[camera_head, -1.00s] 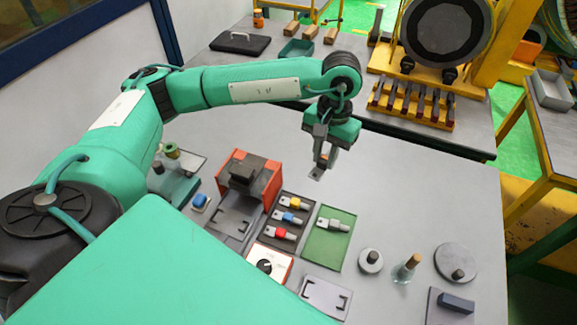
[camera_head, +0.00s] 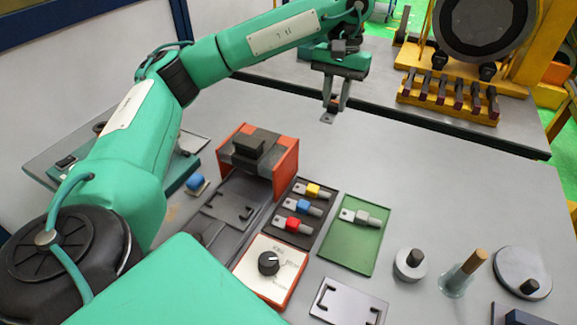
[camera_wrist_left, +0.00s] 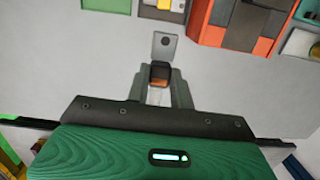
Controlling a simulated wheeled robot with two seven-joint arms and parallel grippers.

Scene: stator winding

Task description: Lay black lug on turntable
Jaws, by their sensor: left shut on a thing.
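My left gripper (camera_head: 332,106) is shut on a lug (camera_head: 327,118) above the bare back part of the near table. In the left wrist view, the gripper (camera_wrist_left: 159,88) grips the lug (camera_wrist_left: 164,47) by its dark sleeve. The lug's flat grey tongue with a hole points out beyond the fingertips. Two grey discs with dark knobs, a small one (camera_head: 410,263) and a larger one (camera_head: 522,270), lie at the right; I cannot tell whether either is the turntable. My right gripper is out of view.
A dark board (camera_head: 298,228) holds yellow, blue and red lugs. A green mat (camera_head: 350,248) carries a pale-sleeved lug (camera_head: 365,218). An orange-sided fixture (camera_head: 284,168) and a dial box (camera_head: 285,262) stand nearby. A stator ring (camera_head: 435,22) stands on the back table. The near table's middle is clear.

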